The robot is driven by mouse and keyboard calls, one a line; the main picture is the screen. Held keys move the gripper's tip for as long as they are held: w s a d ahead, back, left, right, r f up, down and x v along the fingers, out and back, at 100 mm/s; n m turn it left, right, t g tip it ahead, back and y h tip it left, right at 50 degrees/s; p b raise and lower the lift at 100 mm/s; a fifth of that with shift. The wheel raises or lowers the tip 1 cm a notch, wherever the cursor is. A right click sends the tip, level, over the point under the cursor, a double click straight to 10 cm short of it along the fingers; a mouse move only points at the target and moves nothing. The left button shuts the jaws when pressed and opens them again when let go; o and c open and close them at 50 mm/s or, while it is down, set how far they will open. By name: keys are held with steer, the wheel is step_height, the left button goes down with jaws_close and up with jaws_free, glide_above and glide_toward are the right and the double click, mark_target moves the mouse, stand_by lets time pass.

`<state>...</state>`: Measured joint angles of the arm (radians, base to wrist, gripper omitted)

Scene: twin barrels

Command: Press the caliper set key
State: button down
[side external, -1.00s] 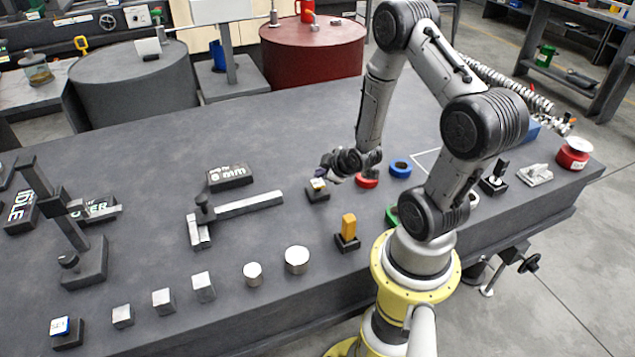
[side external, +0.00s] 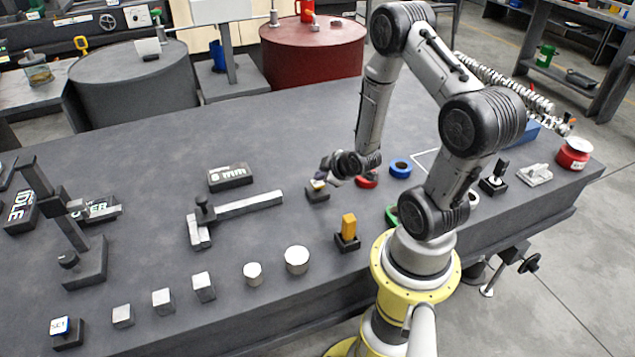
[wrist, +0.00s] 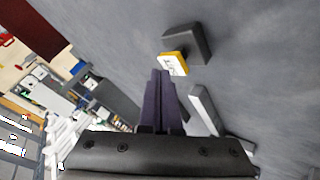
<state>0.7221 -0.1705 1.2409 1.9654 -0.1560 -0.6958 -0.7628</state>
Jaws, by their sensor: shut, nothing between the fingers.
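A small key with a yellow edge and a white lettered face (wrist: 173,63) sits on a dark block; its lettering is too small to read. In the side view this key (side external: 317,185) stands right of the caliper. My gripper (wrist: 160,73) is shut and empty, its purple fingertips close beside the key in the wrist view. In the side view my gripper (side external: 321,176) is just over the key; I cannot tell whether it touches. The caliper (side external: 245,204) lies on the bench, with a dark readout block (side external: 229,177) behind it.
Another key, blue and white (side external: 60,326), sits at the front left. An orange block (side external: 348,226) stands in front of my gripper. Several metal blocks and cylinders line the front edge. Red (side external: 366,181) and blue (side external: 400,168) rings lie to the right.

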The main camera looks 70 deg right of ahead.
mark_target(321, 184)
steer(key=shift+f, duration=0.55)
stand_by(0.7)
steer(key=shift+r, duration=0.95)
steer(key=shift+r, duration=2.55)
